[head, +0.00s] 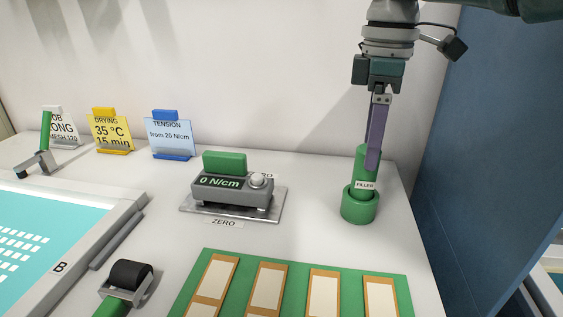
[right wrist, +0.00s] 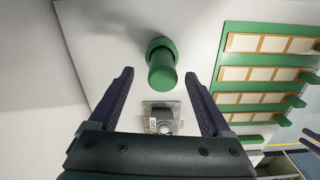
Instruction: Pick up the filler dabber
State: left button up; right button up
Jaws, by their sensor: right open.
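The filler dabber (head: 361,163) is a green cylinder with a "FILLER" label, standing upright in a round green holder (head: 360,208) at the table's right side. In the right wrist view the dabber (right wrist: 162,72) shows end-on between and beyond the fingertips. My right gripper (head: 376,165) points down at the dabber's upper part, with one purple finger in front of it. In the right wrist view my right gripper (right wrist: 160,78) is open, with a finger on each side and visible gaps to the dabber.
A grey tension meter (head: 232,190) with a green handle stands left of the dabber. A green rack (head: 250,258) with pale strips lies in front. A roller (head: 130,276) and a screen frame (head: 125,210) are at left. Sign cards (head: 168,138) stand behind. A blue panel (head: 480,150) rises at right.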

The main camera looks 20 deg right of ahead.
aim_at(364, 173)
jog(key=f+b, duration=0.1)
jog(key=f, duration=0.1)
jog(key=f+b, duration=0.3)
jog(key=f, duration=0.1)
jog(key=shift+s+a+f, duration=0.1)
jog(key=shift+a, duration=0.15)
grip_shut()
dwell(0.4)
